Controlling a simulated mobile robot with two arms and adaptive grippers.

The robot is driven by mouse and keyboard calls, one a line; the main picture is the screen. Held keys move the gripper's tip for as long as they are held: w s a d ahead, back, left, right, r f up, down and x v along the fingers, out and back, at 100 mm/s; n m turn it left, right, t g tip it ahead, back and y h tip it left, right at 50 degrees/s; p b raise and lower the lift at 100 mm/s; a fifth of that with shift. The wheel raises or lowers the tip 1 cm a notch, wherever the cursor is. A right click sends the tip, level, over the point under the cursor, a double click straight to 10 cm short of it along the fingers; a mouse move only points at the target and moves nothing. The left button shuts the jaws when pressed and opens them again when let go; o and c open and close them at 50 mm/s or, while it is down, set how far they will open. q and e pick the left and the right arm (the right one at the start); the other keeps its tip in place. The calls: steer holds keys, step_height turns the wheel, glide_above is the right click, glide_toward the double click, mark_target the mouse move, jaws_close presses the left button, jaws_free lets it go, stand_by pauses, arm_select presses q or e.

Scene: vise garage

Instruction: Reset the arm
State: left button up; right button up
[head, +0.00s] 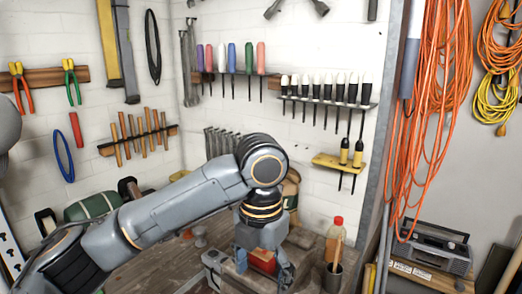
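My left arm reaches in from the left of the head view, bent at the elbow, with its wrist pointing down over the workbench. My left gripper (264,272) hangs low over the bench with its fingers spread apart. A red thing (262,259) shows between the fingers; I cannot tell whether they touch it. A grey metal vise-like piece (214,262) is just left of the gripper, partly hidden by it. My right gripper is not in view.
The wooden workbench (150,272) holds a green canister (92,206), a red-capped bottle (335,238) and a dark cup (332,277) right of the gripper. Tools hang on the white wall behind. Orange cables (435,110) hang at right above a radio (433,247).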

arm_select(q)
steer(key=s+d+f+n+t+h, duration=0.1)
steer(key=s+f+n+h, duration=0.2)
steer(key=f+n, duration=0.7)
steer(key=s+d+f+n+h, duration=0.1)
steer(key=s+f+n+h, duration=0.25)
steer(key=f+n, duration=0.55)
steer(key=s+a+f+n+t+y, duration=0.1)
steer(key=s+a+f+n+y, duration=0.1)
steer(key=s+a+f+n, duration=0.4)
steer(key=s+a+f+n+t+y, duration=0.15)
steer(key=s+a+n, duration=0.25)
steer(key=a+n, duration=0.5)
steer(key=s+a+f+n+y, duration=0.3)
steer(key=s+a+f+n, duration=0.2)
steer(key=a+n, duration=0.25)
step_height(320, 180, down, 24)
steer(key=g, duration=0.1)
steer(key=s+a+f+g, duration=0.1)
steer(key=s+a+f, duration=0.2)
steer(key=s+f, duration=1.5)
steer(key=shift+m+b, duration=0.35)
steer(key=shift+b, duration=0.05)
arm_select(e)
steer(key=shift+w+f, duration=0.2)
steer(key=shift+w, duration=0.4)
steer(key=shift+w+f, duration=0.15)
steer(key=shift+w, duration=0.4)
